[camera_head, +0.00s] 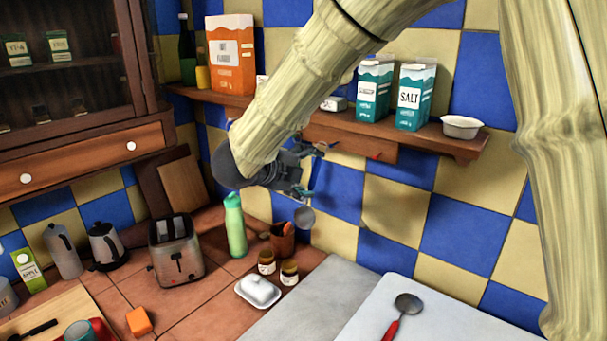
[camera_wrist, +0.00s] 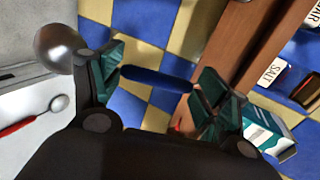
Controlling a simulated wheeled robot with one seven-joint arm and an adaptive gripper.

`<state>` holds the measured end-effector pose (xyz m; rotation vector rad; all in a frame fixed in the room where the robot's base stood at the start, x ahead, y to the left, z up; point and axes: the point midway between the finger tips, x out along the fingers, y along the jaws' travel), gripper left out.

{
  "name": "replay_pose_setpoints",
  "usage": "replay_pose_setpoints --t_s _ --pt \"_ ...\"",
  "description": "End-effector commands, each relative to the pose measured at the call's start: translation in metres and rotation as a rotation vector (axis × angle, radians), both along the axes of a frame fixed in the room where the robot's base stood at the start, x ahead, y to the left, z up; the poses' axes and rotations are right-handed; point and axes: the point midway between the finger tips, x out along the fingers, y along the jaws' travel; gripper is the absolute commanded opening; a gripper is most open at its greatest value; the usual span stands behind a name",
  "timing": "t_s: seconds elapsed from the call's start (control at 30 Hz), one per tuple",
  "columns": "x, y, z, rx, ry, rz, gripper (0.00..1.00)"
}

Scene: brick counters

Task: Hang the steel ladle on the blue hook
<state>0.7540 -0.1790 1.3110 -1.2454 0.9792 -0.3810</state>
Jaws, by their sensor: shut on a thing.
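My gripper (camera_head: 305,170) is raised below the wall shelf, in front of the checkered wall. It is shut on the steel ladle, whose round bowl (camera_head: 304,217) shows just below the fingers. In the wrist view the shiny bowl (camera_wrist: 62,46) sticks out past the left finger. A blue bar (camera_wrist: 157,78), which looks like the ladle's handle, spans between the teal fingers of my gripper (camera_wrist: 155,95); its join to the bowl is hidden behind the left finger. I cannot make out the blue hook in either view.
A red-handled spoon-like utensil (camera_head: 408,303) lies on the pale counter (camera_head: 465,315). A wooden shelf (camera_head: 425,136) holds salt boxes (camera_head: 413,97) and a white bowl (camera_head: 461,127). A red peg (camera_head: 375,157) shows under it. A green bottle (camera_head: 235,228) and a utensil pot (camera_head: 283,240) stand below my gripper.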

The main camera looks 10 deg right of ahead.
Motion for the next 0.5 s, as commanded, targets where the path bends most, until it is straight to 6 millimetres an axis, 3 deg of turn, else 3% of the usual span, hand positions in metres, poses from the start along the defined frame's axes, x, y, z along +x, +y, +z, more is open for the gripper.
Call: replay_pose_setpoints --t_s 0.5 --pt "0.014 -0.019 -0.002 0.001 0.001 0.000 0.47"
